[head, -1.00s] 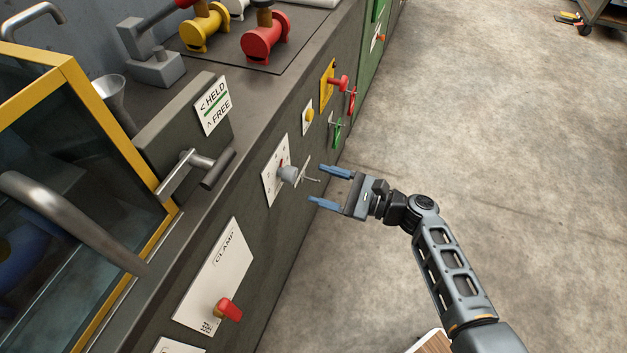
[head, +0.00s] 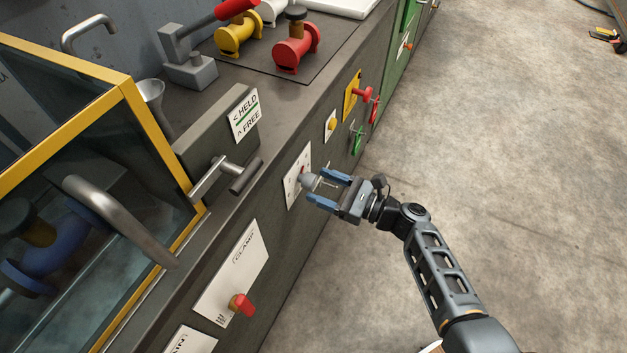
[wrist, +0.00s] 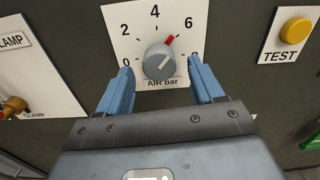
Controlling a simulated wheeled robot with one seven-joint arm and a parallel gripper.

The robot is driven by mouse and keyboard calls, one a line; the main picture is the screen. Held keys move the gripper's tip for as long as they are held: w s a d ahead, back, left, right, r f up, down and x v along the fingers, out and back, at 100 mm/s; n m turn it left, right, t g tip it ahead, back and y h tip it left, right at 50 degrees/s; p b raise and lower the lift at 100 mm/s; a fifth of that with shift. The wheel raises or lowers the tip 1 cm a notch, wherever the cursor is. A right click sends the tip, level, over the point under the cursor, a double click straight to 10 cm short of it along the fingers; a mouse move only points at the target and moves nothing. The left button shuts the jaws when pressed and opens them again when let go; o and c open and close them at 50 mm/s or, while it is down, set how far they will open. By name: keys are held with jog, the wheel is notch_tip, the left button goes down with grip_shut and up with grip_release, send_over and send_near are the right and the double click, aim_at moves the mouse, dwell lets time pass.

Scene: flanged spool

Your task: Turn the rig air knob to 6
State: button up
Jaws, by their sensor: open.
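The air knob (wrist: 160,62) is a grey round knob on a white dial plate (wrist: 125,22) marked 0, 2, 4, 6, 8 and "AIR bar".
A yellow TEST button (wrist: 295,30) is right of the dial. The CLAMP plate (head: 232,275) with a red-tipped lever (head: 242,304) is on the near panel. Open floor lies to the right.

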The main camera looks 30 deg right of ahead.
aim_at(315, 184)
jog(key=shift+x, duration=1.55)
jog(key=c, duration=1.1)
